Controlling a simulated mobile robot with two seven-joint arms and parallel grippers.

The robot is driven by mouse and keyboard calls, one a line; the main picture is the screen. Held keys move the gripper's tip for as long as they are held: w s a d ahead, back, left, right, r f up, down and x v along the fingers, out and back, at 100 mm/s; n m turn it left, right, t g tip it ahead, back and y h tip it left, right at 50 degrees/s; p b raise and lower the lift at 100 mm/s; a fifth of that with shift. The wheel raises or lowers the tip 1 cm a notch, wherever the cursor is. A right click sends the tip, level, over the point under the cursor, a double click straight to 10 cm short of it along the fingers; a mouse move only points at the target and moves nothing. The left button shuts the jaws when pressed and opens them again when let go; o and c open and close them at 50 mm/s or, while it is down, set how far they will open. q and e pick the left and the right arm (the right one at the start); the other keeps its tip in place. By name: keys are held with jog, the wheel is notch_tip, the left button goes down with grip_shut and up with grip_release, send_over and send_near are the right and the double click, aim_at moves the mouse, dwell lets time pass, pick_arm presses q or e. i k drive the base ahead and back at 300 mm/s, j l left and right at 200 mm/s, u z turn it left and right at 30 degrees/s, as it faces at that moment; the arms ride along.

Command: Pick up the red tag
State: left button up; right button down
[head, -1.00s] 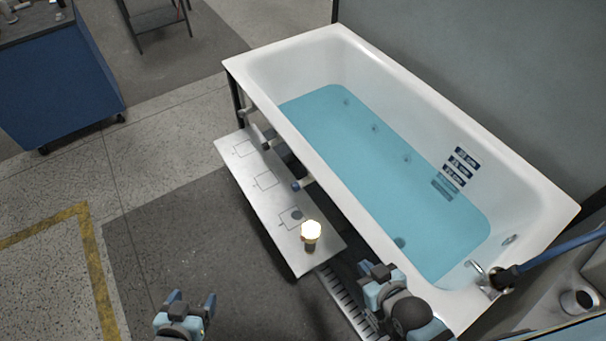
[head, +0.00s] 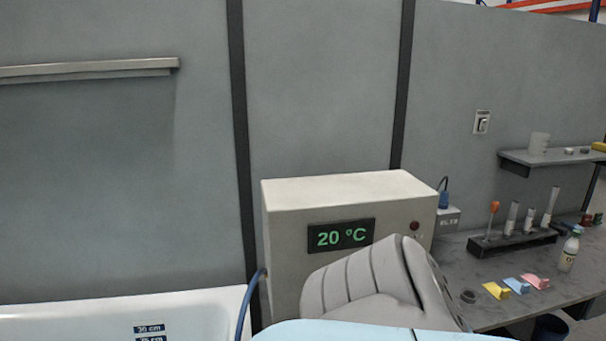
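Three small coloured tags lie near the front edge of the grey bench at the right: a yellow tag (head: 495,290), a light blue tag (head: 517,285) and a pinkish-red tag (head: 535,281). The pinkish-red one is the rightmost and the only reddish one of the three. Neither of my grippers shows in the head view. A grey ribbed and light blue part of my own arm fills the bottom middle and hides part of the control box.
A beige control box (head: 290,225) reads 20 °C. On the bench (head: 485,262) stand a dark rack (head: 512,246) with upright tools, a white bottle (head: 569,250) and a small dark ring (head: 468,296). A wall shelf (head: 550,160) hangs above. The bathtub rim (head: 120,308) is at lower left.

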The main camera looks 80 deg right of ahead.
aim_at(586, 221)
jog(key=k+z, duration=0.15)
jog(key=z, duration=0.35)
jog(key=k+l+z, duration=0.1)
jog(key=z, duration=0.35)
jog(key=k+z, duration=0.1)
jog(key=z, duration=1.7)
jog(key=l+z, duration=0.15)
jog(key=l, duration=0.15)
jog(key=i+l+z, duration=0.2)
jog(key=l+z, duration=0.15)
jog(key=l, duration=0.25)
jog(key=i+l, duration=0.2)
jog(key=l, duration=0.25)
jog(key=i+l, duration=0.15)
jog(key=l, duration=0.35)
jog(key=i+l, duration=0.2)
jog(key=l, duration=0.25)
jog(key=i+l, duration=0.15)
jog(key=l, duration=0.35)
jog(key=i+l, duration=0.2)
jog(key=l, duration=0.25)
jog(key=i+l, duration=0.15)
jog(key=l, duration=0.35)
jog(key=i+l, duration=0.2)
jog(key=l, duration=0.25)
jog(key=i+l, duration=0.15)
jog(key=l, duration=0.35)
